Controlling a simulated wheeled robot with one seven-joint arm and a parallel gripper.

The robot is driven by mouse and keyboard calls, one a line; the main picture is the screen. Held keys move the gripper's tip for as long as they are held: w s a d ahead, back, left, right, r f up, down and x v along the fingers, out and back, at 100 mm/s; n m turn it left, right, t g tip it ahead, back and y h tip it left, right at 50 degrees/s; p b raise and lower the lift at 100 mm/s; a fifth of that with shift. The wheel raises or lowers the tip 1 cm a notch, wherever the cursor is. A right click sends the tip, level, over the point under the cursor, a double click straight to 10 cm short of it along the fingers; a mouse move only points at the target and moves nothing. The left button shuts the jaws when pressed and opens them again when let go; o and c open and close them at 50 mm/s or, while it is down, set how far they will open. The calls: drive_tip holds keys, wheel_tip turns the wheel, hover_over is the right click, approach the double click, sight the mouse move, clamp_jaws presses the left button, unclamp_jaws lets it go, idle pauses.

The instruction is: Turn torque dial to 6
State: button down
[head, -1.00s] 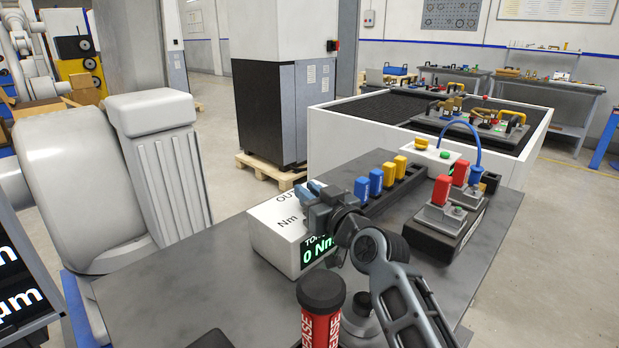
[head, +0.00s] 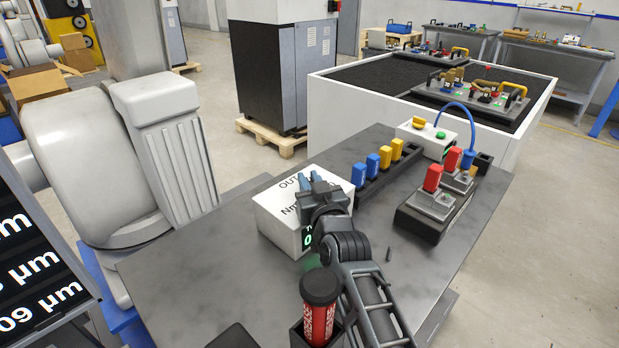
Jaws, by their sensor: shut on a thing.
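The white torque box (head: 277,226) stands on the grey table in the head view, with "OUT" and "Nm" lettering on top. Its green display (head: 307,237) shows a 0; the rest is covered by my arm. My gripper (head: 311,180) is at the right part of the box's top, its fingers closed. The torque dial itself is hidden behind my gripper and wrist, so its pointer position cannot be read.
A row of blue and yellow blocks (head: 373,163) stands behind the gripper. A dark fixture (head: 422,222) with red handles is to the right. A red cylinder with a black cap (head: 320,310) stands near the front. The table's left part is clear.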

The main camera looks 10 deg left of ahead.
drive_tip(key=shift+d+r, duration=0.1)
drive_tip(key=c, duration=1.1)
unclamp_jaws()
drive_tip(key=shift+s+d, duration=0.1)
drive_tip(key=shift+s, duration=0.45)
drive_tip(key=shift+b+v, duration=0.4)
drive_tip(key=shift+v, duration=2.95)
drive_tip(key=shift+d, duration=0.1)
